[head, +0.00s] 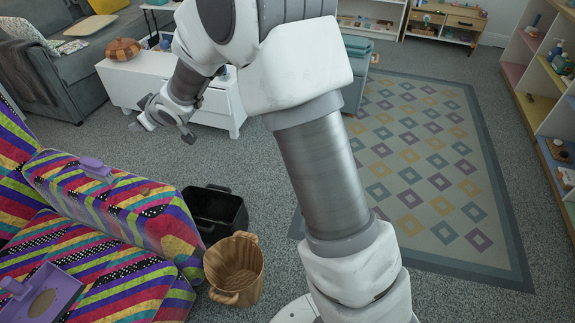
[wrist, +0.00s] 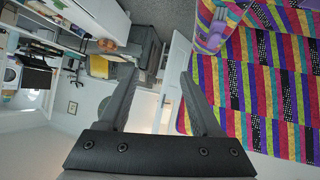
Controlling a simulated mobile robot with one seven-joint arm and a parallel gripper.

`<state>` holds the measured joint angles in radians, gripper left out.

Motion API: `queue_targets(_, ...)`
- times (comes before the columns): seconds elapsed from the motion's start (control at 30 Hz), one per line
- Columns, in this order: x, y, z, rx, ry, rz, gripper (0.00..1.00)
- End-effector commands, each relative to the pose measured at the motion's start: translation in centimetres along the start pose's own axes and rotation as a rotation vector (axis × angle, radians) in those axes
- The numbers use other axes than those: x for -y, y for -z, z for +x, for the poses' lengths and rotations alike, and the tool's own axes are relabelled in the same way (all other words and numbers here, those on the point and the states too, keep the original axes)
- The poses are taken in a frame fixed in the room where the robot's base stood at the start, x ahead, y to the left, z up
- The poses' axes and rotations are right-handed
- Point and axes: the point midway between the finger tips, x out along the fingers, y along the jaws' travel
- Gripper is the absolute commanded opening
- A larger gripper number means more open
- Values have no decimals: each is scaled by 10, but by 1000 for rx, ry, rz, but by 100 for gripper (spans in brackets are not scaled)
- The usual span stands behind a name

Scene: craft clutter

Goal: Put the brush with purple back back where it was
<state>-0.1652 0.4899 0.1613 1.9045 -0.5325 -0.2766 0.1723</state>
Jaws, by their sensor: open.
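A small purple object (head: 95,168), which looks like the brush with purple back, lies on top of the striped sofa's arm (head: 130,205) in the head view. A purple object also shows on the striped cloth in the wrist view (wrist: 210,42), partly cut by detail too small to read. My gripper (head: 163,132) is beyond the sofa arm in the head view, in the air near the white cabinet. In the wrist view my gripper (wrist: 156,76) has its fingers apart with nothing between them.
A purple tray-like thing with a handle (head: 50,294) lies on the sofa seat. A black bin (head: 215,210) and a wooden basket (head: 236,268) stand beside the sofa. The white cabinet (head: 130,86) holds an orange-brown round container (head: 122,49). The patterned rug (head: 430,165) is clear.

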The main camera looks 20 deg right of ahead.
Motion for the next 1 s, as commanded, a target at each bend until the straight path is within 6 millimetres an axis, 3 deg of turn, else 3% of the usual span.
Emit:
queue_targets(0.2,-38,5,-70,92,-123,35,66)
queue_targets(0.5,-67,-10,-170,220,-256,122,66)
queue_targets(0.73,-70,-33,-245,311,-326,213,66)
queue_targets(1.0,-54,-70,-326,408,-366,335,66)
